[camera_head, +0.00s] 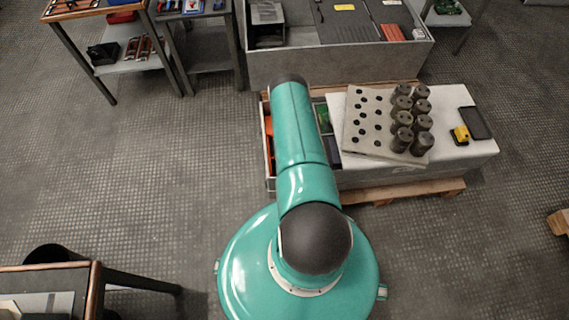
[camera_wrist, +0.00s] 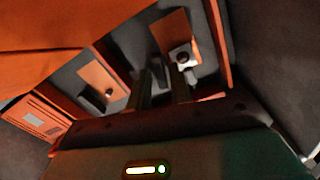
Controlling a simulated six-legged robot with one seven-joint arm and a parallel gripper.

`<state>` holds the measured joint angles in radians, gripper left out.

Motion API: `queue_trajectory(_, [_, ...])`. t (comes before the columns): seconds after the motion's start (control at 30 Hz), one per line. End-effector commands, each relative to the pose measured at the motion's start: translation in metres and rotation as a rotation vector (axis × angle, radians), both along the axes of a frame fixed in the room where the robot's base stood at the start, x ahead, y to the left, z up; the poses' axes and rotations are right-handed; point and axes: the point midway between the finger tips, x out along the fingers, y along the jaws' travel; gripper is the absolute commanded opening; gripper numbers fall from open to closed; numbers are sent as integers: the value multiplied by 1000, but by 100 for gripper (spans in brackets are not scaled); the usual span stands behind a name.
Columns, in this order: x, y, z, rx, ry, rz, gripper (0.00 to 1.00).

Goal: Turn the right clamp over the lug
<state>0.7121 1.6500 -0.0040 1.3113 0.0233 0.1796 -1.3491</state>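In the wrist view, two orange plates sit in a dark recess. On the right plate (camera_wrist: 172,32) is a small pale block with a dark round top (camera_wrist: 183,57), which looks like the right clamp. On the left plate (camera_wrist: 98,78) is a small dark fitting (camera_wrist: 108,93), perhaps the other clamp. My gripper (camera_wrist: 164,80) points into the recess with its two dark fingers apart. The right finger ends close to the pale block; I cannot tell whether they touch. The lug cannot be made out clearly. In the head view my arm hides the gripper and clamps.
Orange walls (camera_wrist: 50,25) border the recess closely. In the head view, an open box with orange parts (camera_head: 268,140) lies beside my arm. A white bench (camera_head: 465,148) to its right carries a perforated plate (camera_head: 366,125) and several metal cylinders (camera_head: 402,140).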

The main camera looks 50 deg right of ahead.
Motion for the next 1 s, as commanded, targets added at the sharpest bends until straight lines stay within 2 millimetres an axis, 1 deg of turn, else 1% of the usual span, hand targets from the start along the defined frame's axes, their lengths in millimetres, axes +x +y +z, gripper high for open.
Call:
queue_trajectory(0.23, [0, 0, -1, 0, 0, 0, 21])
queue_trajectory(0.33, [0, 0, -1, 0, 0, 0, 1])
queue_trajectory(0.37, [0, 0, -1, 1, 1, 0, 0])
queue_trajectory(0.73, [0, 0, -1, 1, 1, -30, 0])
queue_trajectory(0.87, [0, 0, -1, 0, 1, -81, 0])
queue_trajectory(1.0, [0, 0, -1, 0, 1, -167, 0])
